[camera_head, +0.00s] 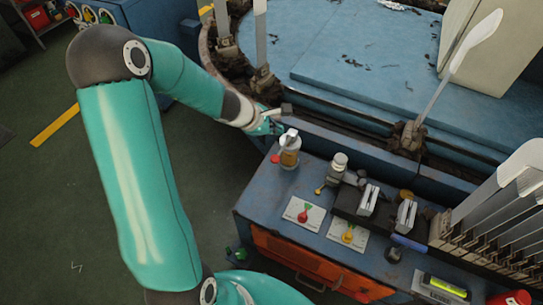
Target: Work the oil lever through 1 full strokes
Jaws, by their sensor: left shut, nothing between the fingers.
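A small jar with amber contents (289,158) and a pale cap stands at the far left corner of the blue bench. A red knob (275,158) sits at its left side; it may be the oil lever, but its label cannot be read. A second, grey-topped jar (337,166) has a yellow knob (318,190) beside it. My left gripper (278,118) is shut and empty, just behind and left of the amber jar, apart from the red knob. Its fingers are small and partly hidden. My right gripper is not in view.
Two white plates carry a red handle (304,213) and a yellow handle (348,234). Metal blocks (368,200) stand to the right. A rack of white sock boards (500,190) fills the right side. A blue turntable (350,60) with upright boards lies behind the bench.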

